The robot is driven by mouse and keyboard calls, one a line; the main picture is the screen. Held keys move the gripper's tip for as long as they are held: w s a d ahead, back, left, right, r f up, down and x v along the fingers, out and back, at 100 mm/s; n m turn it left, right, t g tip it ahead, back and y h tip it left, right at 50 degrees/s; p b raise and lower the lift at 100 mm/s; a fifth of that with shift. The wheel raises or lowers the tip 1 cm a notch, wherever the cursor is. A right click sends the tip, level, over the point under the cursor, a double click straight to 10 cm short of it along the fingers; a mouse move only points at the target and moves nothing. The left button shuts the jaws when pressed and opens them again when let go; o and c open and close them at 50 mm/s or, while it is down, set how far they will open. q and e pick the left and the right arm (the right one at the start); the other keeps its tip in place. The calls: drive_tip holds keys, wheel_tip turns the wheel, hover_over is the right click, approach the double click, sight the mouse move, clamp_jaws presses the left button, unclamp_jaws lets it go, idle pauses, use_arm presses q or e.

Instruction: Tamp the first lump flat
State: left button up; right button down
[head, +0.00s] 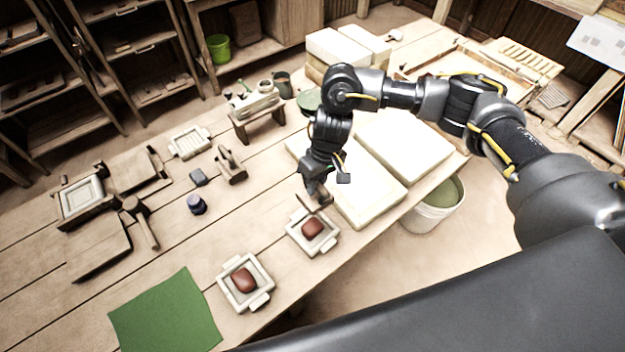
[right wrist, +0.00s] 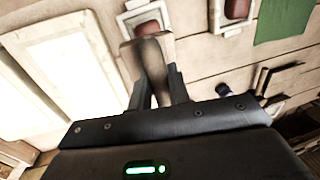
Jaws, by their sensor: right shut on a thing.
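My right gripper (head: 316,190) is shut on a wooden tamper (right wrist: 146,50), whose block end shows between the fingers in the right wrist view. In the head view the tamper is mostly hidden by the gripper. A reddish-brown lump (head: 313,227) sits in a pale square mould (head: 326,247), just in front of the gripper. The lump looks rounded. A second rounded lump (head: 244,280) sits in another pale mould (head: 233,300) to the left. I cannot tell whether the tamper touches the near mould. My left gripper is not in view.
A green cloth (head: 165,315) lies at the table's front left. White slabs (head: 400,145) lie right of the gripper, with a white bucket (head: 434,206) beside the table edge.

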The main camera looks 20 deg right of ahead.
sight(315, 200)
drive_tip(key=shift+s+a+f+n+p, duration=0.3)
drive_tip(key=shift+s+a+f, duration=0.3)
drive_tip(key=shift+f, duration=0.25)
wheel_tip(315, 200, down, 5)
drive_tip(key=b, duration=0.6)
drive_tip(key=shift+f, duration=0.1)
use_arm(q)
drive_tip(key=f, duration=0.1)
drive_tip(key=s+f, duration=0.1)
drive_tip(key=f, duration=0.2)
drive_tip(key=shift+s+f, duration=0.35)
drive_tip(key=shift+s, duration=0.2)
use_arm(e)
drive_tip(key=shift+s+p, duration=0.1)
drive_tip(key=shift+p, duration=0.3)
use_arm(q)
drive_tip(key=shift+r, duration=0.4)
use_arm(e)
drive_tip(key=shift+f, duration=0.15)
drive_tip(key=shift+f, duration=0.1)
